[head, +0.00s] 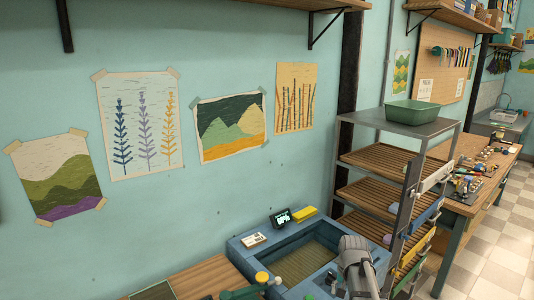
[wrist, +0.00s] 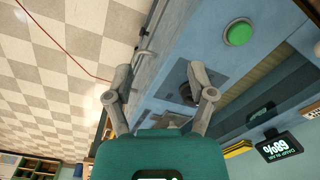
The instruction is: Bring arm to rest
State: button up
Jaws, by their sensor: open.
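My gripper (wrist: 160,70) shows in the wrist view with its two grey fingers spread apart and nothing between them. Beyond the fingers is a blue workstation with a green round button (wrist: 238,32). In the head view, a grey link of my arm reaches over the right side of this blue workstation (head: 243,262). I cannot make out the gripper's fingers in the head view.
The workstation's recess has a slatted bottom (head: 305,268). A small display (head: 281,217) and a yellow block (head: 304,212) sit at its back edge. A slatted rack (head: 378,161) with a green tub (head: 411,112) stands close on the right. Checkered floor (wrist: 60,75) lies open beside the workstation.

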jog(key=s+a+f+n+b, duration=0.4)
jog(key=s+a, duration=0.3)
jog(key=s, duration=0.4)
jog(key=shift+a+f+n+b, duration=0.3)
jog(key=shift+f+n+b, duration=0.1)
jog(key=shift+f, duration=0.4)
jog(key=shift+s, duration=0.1)
jog(key=shift+c, duration=0.3)
jog(key=shift+c, duration=0.7)
